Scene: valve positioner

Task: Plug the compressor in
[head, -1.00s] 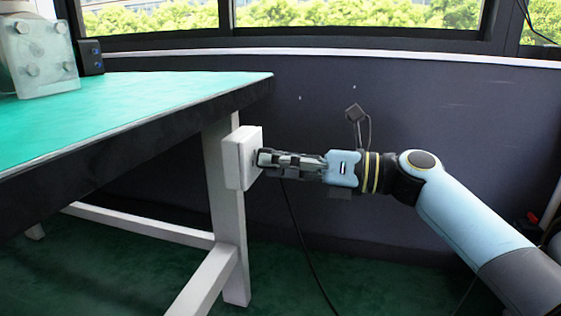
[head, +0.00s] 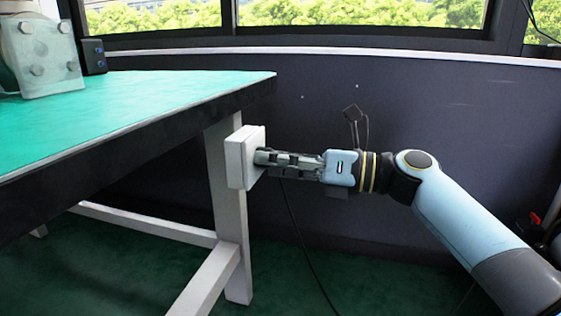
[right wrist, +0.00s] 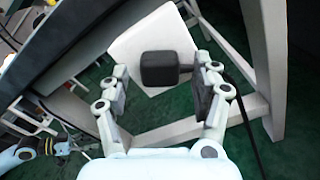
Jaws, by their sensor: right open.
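The white socket box (head: 240,158) is fixed to the table leg at the table's near right corner. A black block-shaped plug (right wrist: 160,68) sits against the box's face in the right wrist view, and a black cable (right wrist: 240,110) runs down at right. My right gripper (head: 262,158) is at the box's face; in the right wrist view its fingers (right wrist: 162,88) are spread on both sides of the plug, with gaps. How deep the plug sits is hidden. Part of my left arm (right wrist: 22,154) shows at the lower left there; its fingers cannot be made out.
The green-topped table (head: 150,100) fills the left, with a grey bolted block (head: 45,58) on it. The table's white leg (head: 228,240) and crossbar stand under the box. A dark wall (head: 420,110) is behind. The cable (head: 300,240) hangs below my right gripper.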

